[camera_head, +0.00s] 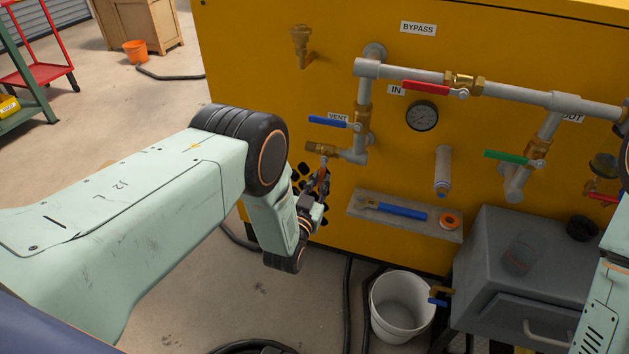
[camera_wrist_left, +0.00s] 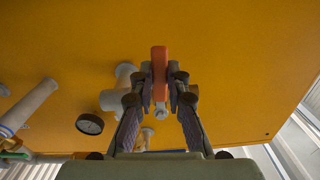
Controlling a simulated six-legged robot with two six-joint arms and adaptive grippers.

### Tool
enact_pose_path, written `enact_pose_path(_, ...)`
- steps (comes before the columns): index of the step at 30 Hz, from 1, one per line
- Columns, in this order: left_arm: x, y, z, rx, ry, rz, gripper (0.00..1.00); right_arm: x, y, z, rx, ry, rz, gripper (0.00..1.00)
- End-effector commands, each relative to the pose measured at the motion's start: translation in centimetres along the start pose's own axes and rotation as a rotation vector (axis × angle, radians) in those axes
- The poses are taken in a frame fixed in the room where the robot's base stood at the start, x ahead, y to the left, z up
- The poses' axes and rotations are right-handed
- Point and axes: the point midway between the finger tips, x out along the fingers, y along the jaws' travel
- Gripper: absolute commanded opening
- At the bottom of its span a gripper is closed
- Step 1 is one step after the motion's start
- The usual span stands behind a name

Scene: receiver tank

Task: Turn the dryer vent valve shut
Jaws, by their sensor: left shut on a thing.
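The VENT label (camera_head: 338,116) is on the yellow panel, partly covered by a blue lever (camera_head: 328,121). Below it, a brass vent valve (camera_head: 320,148) sticks out to the left from the pipe elbow. An orange-red lever (camera_head: 323,172) hangs down from this valve. My left gripper (camera_head: 318,186) is at the lever, below the valve. In the left wrist view the orange-red lever (camera_wrist_left: 159,62) stands between the two fingers, and the gripper is shut on it. The fingers hide part of the lever. My right gripper is not in view; only part of that arm shows at the right edge.
A shelf (camera_head: 405,215) with a blue-handled tool (camera_head: 400,210) and a tape roll (camera_head: 449,222) lies right of the gripper. A pressure gauge (camera_head: 422,116), a red bypass lever (camera_head: 432,88) and a green lever (camera_head: 506,156) are near. A white bucket (camera_head: 400,305) stands below.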

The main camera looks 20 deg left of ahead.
Motion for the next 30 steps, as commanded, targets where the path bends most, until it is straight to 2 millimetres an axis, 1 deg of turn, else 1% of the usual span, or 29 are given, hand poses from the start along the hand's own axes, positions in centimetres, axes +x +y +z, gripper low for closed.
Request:
enact_pose_path(1, -0.17, 0.19, 0.26, -0.022, -0.007, 0.001, 0.0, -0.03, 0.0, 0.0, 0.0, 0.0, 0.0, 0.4)
enact_pose_path(9, -0.19, 0.64, 0.26, -0.1, -0.008, -0.001, 0.0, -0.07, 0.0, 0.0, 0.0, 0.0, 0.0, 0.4)
enact_pose_path(24, -0.2, 0.78, 0.26, -0.116, -0.008, 0.001, 0.0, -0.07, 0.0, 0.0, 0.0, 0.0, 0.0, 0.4)
enact_pose_path(25, -0.2, 0.78, 0.26, -0.116, -0.008, 0.001, 0.16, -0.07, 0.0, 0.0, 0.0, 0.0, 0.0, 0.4)
enact_pose_path(30, -0.14, 0.76, 0.16, -0.114, -0.005, 0.001, 0.31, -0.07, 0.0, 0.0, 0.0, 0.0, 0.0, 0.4)
